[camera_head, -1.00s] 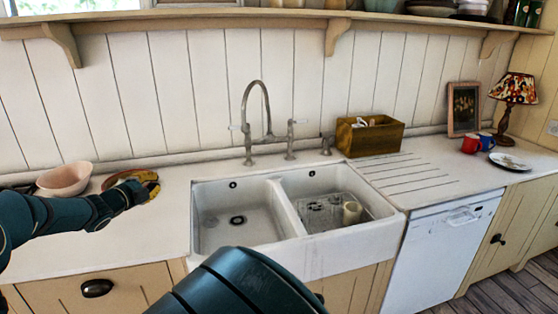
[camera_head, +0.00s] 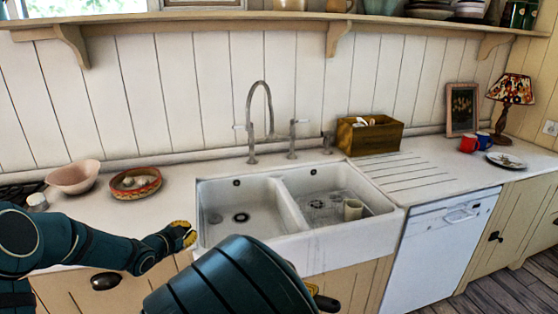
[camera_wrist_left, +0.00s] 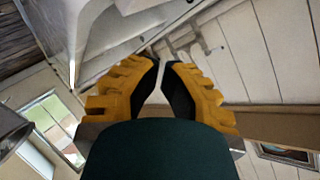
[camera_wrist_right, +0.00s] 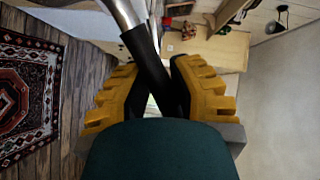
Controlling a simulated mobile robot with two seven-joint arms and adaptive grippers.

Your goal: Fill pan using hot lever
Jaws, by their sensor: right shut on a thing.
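The tap (camera_head: 265,115) stands behind the sink, its spout arched over the basins. My right gripper (camera_head: 326,300) is low in front of the sink, mostly behind my arm. In the right wrist view it is shut on a black handle (camera_wrist_right: 144,52) with a metal shaft, seemingly the pan's. The pan's body is not visible.
The left basin (camera_head: 238,210) is empty. The right basin (camera_head: 325,195) holds a cream cup (camera_head: 353,209). A pink bowl (camera_head: 73,177) and a round dish (camera_head: 136,183) sit on the left counter. A wooden box (camera_head: 370,137) stands behind the drainer.

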